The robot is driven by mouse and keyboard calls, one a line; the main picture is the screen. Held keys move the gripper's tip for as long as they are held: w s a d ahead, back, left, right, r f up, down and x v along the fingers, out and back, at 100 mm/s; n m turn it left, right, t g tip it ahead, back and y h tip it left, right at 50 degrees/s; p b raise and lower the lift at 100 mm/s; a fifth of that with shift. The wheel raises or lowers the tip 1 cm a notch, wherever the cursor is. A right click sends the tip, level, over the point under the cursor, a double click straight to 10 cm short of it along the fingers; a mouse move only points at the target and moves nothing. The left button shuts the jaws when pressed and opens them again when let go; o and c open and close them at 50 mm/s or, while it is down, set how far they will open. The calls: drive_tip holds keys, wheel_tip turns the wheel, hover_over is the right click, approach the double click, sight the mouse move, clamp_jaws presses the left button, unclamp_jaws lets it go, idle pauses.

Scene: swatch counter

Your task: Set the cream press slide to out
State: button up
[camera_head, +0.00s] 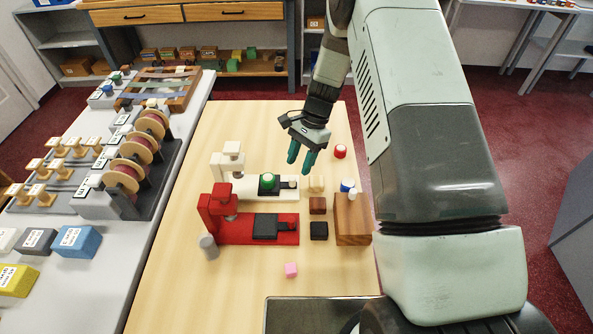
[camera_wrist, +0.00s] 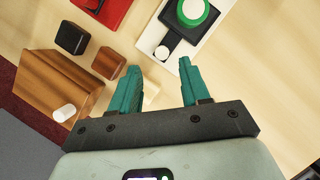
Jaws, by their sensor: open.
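The cream press (camera_head: 232,161) stands on the wooden table, its head at the left end of a long pale base. Its black slide (camera_head: 266,187) lies on that base to the right of the head, carrying a green disc (camera_head: 269,180). A small cream knob (camera_head: 292,182) is at the slide's right end; it also shows in the wrist view (camera_wrist: 162,53). My gripper (camera_head: 301,159) is open and empty, above the table. In the wrist view my fingertips (camera_wrist: 159,66) frame the area just below the knob, apparently without touching it.
A red press (camera_head: 232,230) stands in front of the cream one. Cream, brown (camera_head: 318,205) and black (camera_head: 319,230) blocks and a wooden block (camera_head: 351,220) line the right. A red-and-white round piece (camera_head: 340,151) lies behind.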

drive_tip(key=v, duration=0.6)
drive_tip(key=shift+r, duration=0.15)
drive_tip(key=s+d+r+n+t+h, duration=0.1)
drive_tip(key=s+r+n, duration=0.15)
drive_tip(key=r, duration=0.55)
drive_tip(key=s+d+r+n+t, duration=0.15)
drive_tip(key=s+r, duration=0.25)
drive_tip(key=r, duration=0.4)
drive_tip(key=s+d+r+n+t+h, duration=0.15)
drive_tip(key=s+r, duration=0.25)
drive_tip(key=r, duration=0.4)
drive_tip(key=s+d+r+n+t, duration=0.2)
drive_tip(key=s+r, duration=0.1)
drive_tip(key=s, duration=0.6)
drive_tip(key=s+d+r+n+t, duration=0.2)
drive_tip(key=s+r, duration=0.2)
drive_tip(key=s, duration=0.5)
drive_tip(key=shift+s+d+t+h, duration=0.35)
drive_tip(key=shift+d+t, duration=0.05)
